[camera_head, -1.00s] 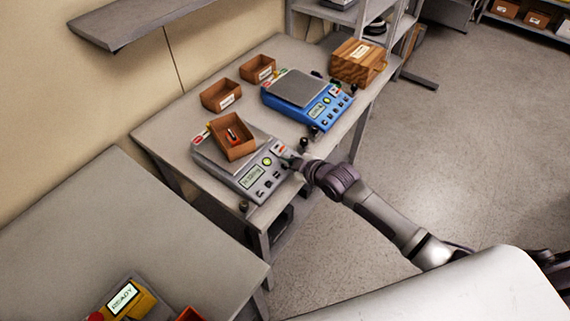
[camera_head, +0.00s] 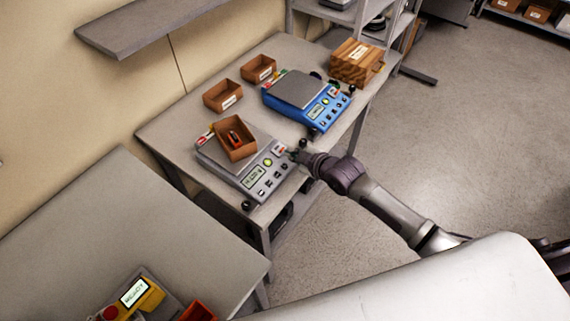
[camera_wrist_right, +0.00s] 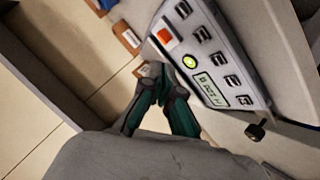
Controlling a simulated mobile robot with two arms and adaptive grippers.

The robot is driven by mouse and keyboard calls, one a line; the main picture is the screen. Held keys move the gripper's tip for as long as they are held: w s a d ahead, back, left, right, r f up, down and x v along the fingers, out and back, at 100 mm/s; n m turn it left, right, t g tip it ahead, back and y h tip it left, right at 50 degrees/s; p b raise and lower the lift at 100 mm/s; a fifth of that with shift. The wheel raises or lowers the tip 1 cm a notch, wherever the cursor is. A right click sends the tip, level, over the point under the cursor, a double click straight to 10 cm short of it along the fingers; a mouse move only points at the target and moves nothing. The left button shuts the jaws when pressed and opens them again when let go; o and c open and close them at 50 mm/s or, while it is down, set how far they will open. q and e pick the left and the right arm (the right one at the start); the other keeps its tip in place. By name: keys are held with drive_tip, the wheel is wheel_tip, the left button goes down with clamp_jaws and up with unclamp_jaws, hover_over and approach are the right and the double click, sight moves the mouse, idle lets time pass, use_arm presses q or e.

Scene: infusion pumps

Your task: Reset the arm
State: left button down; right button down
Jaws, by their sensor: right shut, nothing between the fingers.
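My right gripper (camera_head: 292,153) reaches in from the lower right and is at the front right corner of the grey scale. In the right wrist view the right gripper (camera_wrist_right: 160,75) is shut and empty, with its dark green fingertips together beside the scale's panel. The grey scale (camera_head: 228,170) has a lit display and several buttons; its panel also shows in the right wrist view (camera_wrist_right: 215,75). A brown bin (camera_head: 237,150) with a small red and dark item inside stands on its plate. I cannot tell whether the fingertips touch the scale. My left gripper is not in view.
A blue scale (camera_head: 305,100) stands farther back on the table (camera_head: 185,115), near a wooden crate (camera_head: 357,62). Two brown bins (camera_head: 222,95) (camera_head: 258,69) stand along the wall. A yellow device (camera_head: 148,300) is on the near table (camera_head: 100,230). The floor at right is clear.

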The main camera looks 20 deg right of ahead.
idle(0.5)
drive_tip(key=s+a+f+m+g, duration=0.2)
drive_tip(key=s+a+m+g, duration=0.15)
drive_tip(key=s, duration=0.75)
drive_tip(key=s+d+r+m+g+h, duration=0.2)
drive_tip(key=s+d+m, duration=0.1)
drive_tip(key=s, duration=0.7)
drive_tip(key=s+d+r+m+g+h, duration=0.2)
drive_tip(key=s+d+m, duration=0.15)
drive_tip(key=s, duration=0.75)
wheel_tip(320, 180, down, 33)
drive_tip(key=s+g+b, duration=0.1)
drive_tip(key=s+b, duration=0.1)
drive_tip(key=b, duration=0.4)
drive_tip(key=s+d+f+g+b, duration=0.1)
drive_tip(key=s+d+f+b, duration=0.2)
drive_tip(key=s+f, duration=1.2)
wheel_tip(320, 180, down, 5)
drive_tip(key=shift+s+r+h+b, duration=0.1)
drive_tip(key=shift+s+h+b, duration=0.25)
drive_tip(key=shift+b, duration=0.35)
drive_tip(key=shift+g, duration=0.25)
